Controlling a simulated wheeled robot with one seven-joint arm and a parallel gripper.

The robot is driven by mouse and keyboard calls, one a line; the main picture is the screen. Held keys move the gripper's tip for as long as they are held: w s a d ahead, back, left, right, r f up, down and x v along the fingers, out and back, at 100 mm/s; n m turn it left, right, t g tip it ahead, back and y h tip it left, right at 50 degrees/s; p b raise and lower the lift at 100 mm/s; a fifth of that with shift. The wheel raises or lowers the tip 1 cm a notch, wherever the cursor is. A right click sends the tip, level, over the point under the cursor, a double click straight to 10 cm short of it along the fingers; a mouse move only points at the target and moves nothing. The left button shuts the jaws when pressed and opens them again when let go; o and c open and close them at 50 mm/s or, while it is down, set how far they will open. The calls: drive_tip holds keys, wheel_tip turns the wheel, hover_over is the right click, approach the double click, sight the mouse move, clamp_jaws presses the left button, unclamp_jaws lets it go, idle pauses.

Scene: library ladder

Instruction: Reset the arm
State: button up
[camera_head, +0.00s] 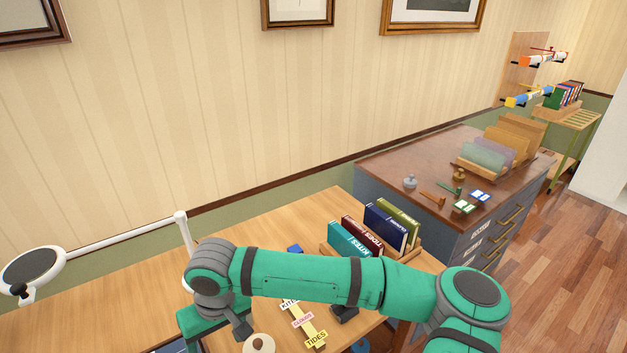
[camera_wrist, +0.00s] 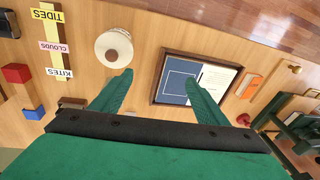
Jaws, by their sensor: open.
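My green arm stretches across the head view above the wooden desk (camera_head: 265,225), and its bulk hides part of the desk top. In the wrist view my gripper (camera_wrist: 158,88) has its two green fingers spread apart, with nothing between them. Beyond the fingertips lies a dark-framed board (camera_wrist: 172,84) with a blue panel and a white sheet. A round cream object with a knob (camera_wrist: 114,48) stands on the desk near the left finger.
A label strip (camera_wrist: 54,45) reads TIDES, CLOUDS and KITES. A red block (camera_wrist: 16,73) and a blue block (camera_wrist: 33,113) lie nearby. Upright books (camera_head: 385,225) stand behind my arm. A white lamp (camera_head: 32,270) is left. A cabinet (camera_head: 400,160) stands right.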

drive_tip(key=s+a+r+n+y, duration=0.1)
drive_tip(key=s+a+r+y, duration=0.2)
drive_tip(key=a, duration=0.5)
drive_tip(key=a+r+n+y, duration=0.1)
drive_tip(key=a+r+y, duration=0.3)
drive_tip(key=a, duration=0.5)
drive_tip(key=w+a+r+m+t+y, duration=0.2)
drive_tip(key=a+r+m+t+y, duration=0.15)
drive_tip(key=r+y, duration=0.5)
drive_tip(key=w+d+f+m+t+h, duration=0.3)
drive_tip(key=w+d+m+t, duration=0.1)
drive_tip(key=d+m+t, duration=0.6)
drive_tip(key=s+d+f+m+t+h, duration=0.1)
drive_tip(key=s+d+f+t+h, duration=0.1)
drive_tip(key=d+f+h, duration=0.3)
drive_tip(key=s+d+f+m+t+h, duration=0.1)
drive_tip(key=s+d+f+t+h, duration=0.15)
drive_tip(key=d+f, duration=0.4)
drive_tip(key=s+d+f+g+h, duration=0.1)
drive_tip(key=s+d+f+h, duration=0.5)
drive_tip(key=s+d+f, duration=0.55)
drive_tip(key=s+d+n+g+h, duration=0.1)
drive_tip(key=s+d+n, duration=0.5)
drive_tip(key=s, duration=0.7)
drive_tip(key=shift+s+d+g, duration=0.35)
drive_tip(key=shift+d+g, duration=0.05)
drive_tip(key=shift+d, duration=0.5)
